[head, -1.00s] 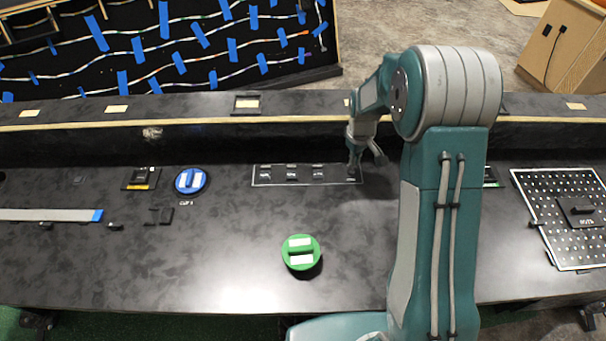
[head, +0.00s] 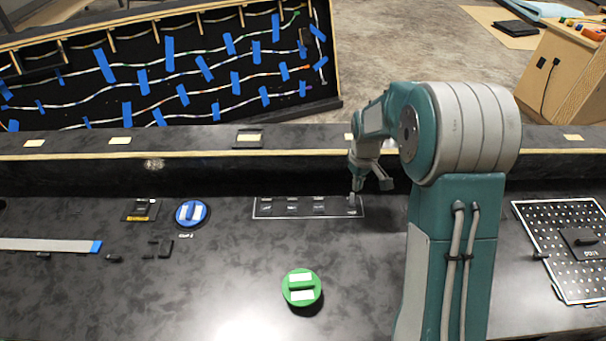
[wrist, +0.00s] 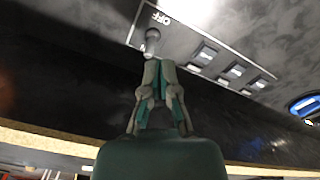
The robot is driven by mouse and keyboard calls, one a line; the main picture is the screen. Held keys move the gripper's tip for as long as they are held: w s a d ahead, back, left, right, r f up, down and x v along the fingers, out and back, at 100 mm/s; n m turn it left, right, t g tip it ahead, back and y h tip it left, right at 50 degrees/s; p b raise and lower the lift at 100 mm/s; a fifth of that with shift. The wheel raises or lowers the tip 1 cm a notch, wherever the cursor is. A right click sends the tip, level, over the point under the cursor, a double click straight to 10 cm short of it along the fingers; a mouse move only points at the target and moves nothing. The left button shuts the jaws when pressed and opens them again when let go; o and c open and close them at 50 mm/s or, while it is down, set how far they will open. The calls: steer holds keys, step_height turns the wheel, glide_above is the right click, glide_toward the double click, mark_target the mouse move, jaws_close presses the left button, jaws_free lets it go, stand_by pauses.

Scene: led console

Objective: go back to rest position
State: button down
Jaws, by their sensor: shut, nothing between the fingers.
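My arm reaches over the console to a white-outlined switch panel (head: 335,216), also in the wrist view (wrist: 178,18). My gripper (head: 357,188) is by the panel's right end. In the wrist view my gripper (wrist: 158,66) is shut with nothing between its fingers. Its tips are just beside a grey toggle switch (wrist: 152,42) close to the OFF label; whether they touch it I cannot tell. Several rocker switches (wrist: 205,53) line the rest of the panel.
A blue round knob (head: 191,213) and a green round knob (head: 302,287) sit on the console. A perforated board (head: 575,270) lies at the right. A raised ledge (head: 200,168) runs behind the panel. The console between the knobs is clear.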

steer(key=s+r+m+t, duration=0.4)
steer(key=s+r, duration=1.5)
steer(key=r, duration=0.1)
steer(key=s+r+m+t, duration=0.1)
steer(key=s+m, duration=0.1)
steer(key=s, duration=0.7)
steer(key=shift+r+t, duration=0.2)
steer(key=shift+t, duration=0.1)
